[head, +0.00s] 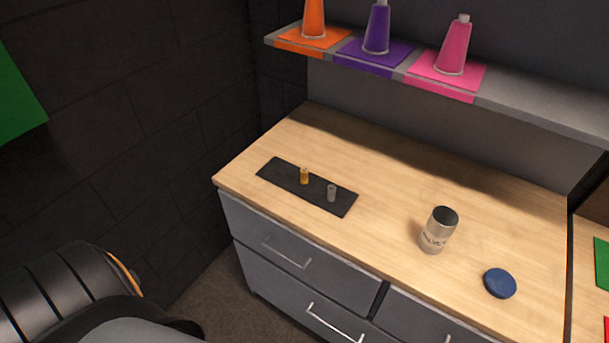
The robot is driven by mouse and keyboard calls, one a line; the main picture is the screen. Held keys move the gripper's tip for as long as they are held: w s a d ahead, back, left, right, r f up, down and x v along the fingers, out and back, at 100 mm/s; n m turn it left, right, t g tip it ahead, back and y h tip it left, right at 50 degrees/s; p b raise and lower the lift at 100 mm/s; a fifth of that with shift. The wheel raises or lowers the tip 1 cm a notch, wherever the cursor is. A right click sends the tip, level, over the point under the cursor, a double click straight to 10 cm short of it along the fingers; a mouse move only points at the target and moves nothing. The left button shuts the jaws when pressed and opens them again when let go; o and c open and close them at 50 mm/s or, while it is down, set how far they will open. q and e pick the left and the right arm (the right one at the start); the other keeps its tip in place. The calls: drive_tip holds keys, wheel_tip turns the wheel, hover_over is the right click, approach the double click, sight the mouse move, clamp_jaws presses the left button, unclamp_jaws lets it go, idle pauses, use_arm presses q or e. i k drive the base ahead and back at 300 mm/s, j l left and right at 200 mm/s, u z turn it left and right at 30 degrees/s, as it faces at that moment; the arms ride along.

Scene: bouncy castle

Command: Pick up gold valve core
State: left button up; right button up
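The gold valve core (304,175) is a small gold cylinder standing upright on a dark flat mat (278,173) on the wooden counter. A grey valve core (331,193) of similar size stands upright on the same mat, to its right and nearer. Nothing touches the gold valve core. A dark rounded part of my own body fills the lower left corner. Neither of my grippers is in the head view.
The wooden counter (384,192) holds an open metal can with lettering (434,232) and a round blue lid (499,283) to the right. A shelf (535,104) above carries orange, purple and pink cones. Drawers with handles (287,254) are below. The counter around the mat is clear.

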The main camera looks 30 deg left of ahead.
sight(303, 171)
drive_tip(key=k+j+u, duration=0.1)
drive_tip(key=u, duration=0.6)
